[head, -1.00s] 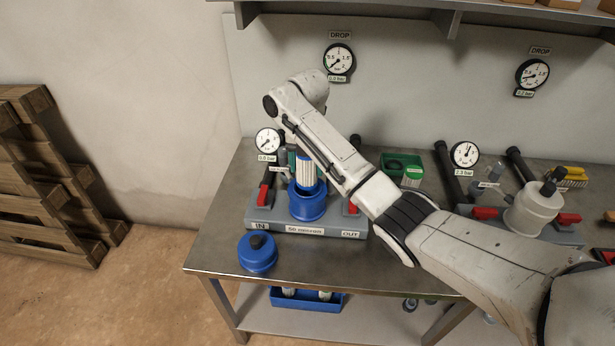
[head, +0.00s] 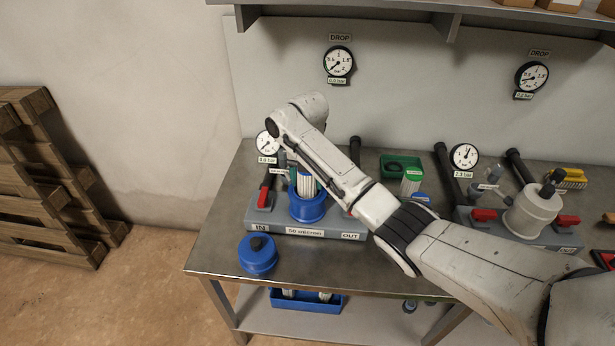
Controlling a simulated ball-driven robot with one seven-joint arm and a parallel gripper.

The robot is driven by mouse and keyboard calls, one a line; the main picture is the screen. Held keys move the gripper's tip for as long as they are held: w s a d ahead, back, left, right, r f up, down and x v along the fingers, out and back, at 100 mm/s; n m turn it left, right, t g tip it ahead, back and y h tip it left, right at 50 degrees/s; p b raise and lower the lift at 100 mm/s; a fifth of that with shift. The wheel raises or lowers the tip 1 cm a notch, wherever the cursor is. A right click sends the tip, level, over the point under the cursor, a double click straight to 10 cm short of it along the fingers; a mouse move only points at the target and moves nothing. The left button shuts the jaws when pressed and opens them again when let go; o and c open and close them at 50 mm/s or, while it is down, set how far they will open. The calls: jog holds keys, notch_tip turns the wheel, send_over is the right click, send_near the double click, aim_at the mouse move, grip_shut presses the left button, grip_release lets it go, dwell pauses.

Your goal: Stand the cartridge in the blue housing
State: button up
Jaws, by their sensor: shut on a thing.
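The cartridge (head: 306,186) is white and pleated and stands upright over the blue housing (head: 308,211). Its lower part is inside the housing's open mouth; its white upper part shows above the rim. My gripper (head: 303,171) is at the cartridge's top, shut on it, and is mostly hidden behind my forearm. The cartridge's bottom end is hidden inside the housing, so I cannot tell whether it is seated.
The housing stands on a grey base (head: 305,232) labelled 50 micron, with red-handled valves. A blue lid (head: 257,254) lies at the table's front left. A green bin (head: 400,163) stands behind my arm. A white housing (head: 532,211) stands at right.

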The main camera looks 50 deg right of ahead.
jog(key=o, duration=1.2)
jog(key=shift+r, duration=0.1)
